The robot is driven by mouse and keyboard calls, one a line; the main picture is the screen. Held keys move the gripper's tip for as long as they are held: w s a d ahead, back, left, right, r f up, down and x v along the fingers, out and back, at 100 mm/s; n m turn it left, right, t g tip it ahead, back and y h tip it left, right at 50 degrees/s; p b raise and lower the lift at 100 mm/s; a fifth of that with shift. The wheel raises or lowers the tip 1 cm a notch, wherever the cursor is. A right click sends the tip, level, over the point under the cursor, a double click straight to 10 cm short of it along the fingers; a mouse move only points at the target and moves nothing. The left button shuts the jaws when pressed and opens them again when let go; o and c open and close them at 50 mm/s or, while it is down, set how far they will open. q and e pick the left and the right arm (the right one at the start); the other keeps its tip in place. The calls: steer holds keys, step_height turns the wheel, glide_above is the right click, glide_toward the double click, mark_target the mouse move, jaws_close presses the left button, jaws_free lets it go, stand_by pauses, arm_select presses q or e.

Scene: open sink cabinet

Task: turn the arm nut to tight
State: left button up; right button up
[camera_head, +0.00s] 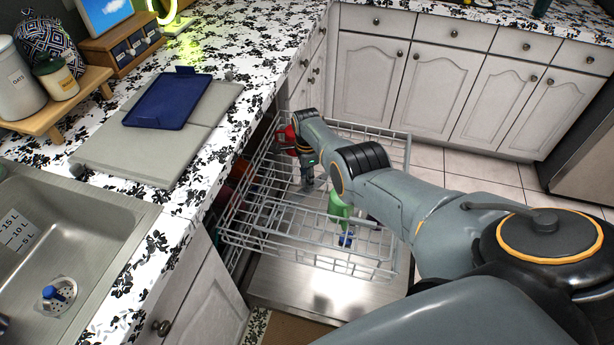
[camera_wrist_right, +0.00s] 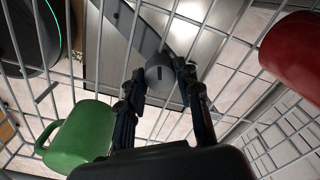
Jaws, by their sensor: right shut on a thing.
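The arm nut (camera_wrist_right: 159,77) is a small grey round cap with a dark slot, at the upper middle of the right wrist view. It sits by a long grey spray arm (camera_wrist_right: 142,33) that runs up to the left. My right gripper (camera_wrist_right: 161,68) is shut on the nut, one finger on each side. In the head view my right gripper (camera_head: 307,182) points down into the wire rack, and the nut cannot be made out there. My left gripper is not in view.
The pulled-out wire rack (camera_head: 262,240) surrounds my right gripper, with its wires close to the fingers. A green mug (camera_wrist_right: 82,135) and a red item (camera_wrist_right: 293,58) flank the gripper. The open dishwasher door (camera_head: 290,287) lies below. A counter (camera_head: 225,125) with sink stands left.

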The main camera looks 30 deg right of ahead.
steer(key=shift+a+m, duration=0.1)
steer(key=shift+m, duration=1.9)
steer(key=o, duration=1.1)
steer(key=shift+o, duration=0.2)
steer(key=shift+w+r, duration=0.15)
steer(key=shift+r, duration=0.4)
step_height(320, 180, up, 11)
